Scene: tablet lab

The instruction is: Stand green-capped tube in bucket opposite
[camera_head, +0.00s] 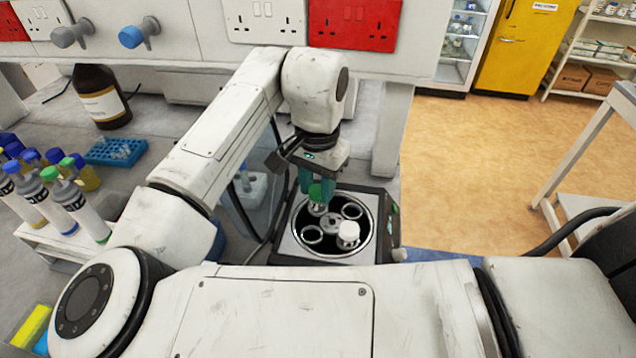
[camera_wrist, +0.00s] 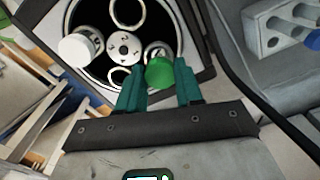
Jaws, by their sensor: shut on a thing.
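My gripper (camera_head: 311,182) points down over the open centrifuge (camera_head: 284,246). Its teal fingers are shut on the green-capped tube (camera_head: 317,192), just below the cap. In the wrist view the green cap (camera_wrist: 160,71) shows between the fingertips (camera_wrist: 158,80). The tube is at the far-left bucket of the rotor, across the hub from the white-capped tube (camera_head: 348,232). Its lower end is hidden, so I cannot tell how deep it sits. The white-capped tube also shows in the wrist view (camera_wrist: 75,49). The other two buckets (camera_head: 312,234) (camera_head: 352,210) look empty.
A rack of capped tubes (camera_head: 60,200) stands on the left bench, with a blue rack (camera_head: 115,151) and a brown bottle (camera_head: 100,97) behind it. Open floor (camera_head: 470,170) lies to the right.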

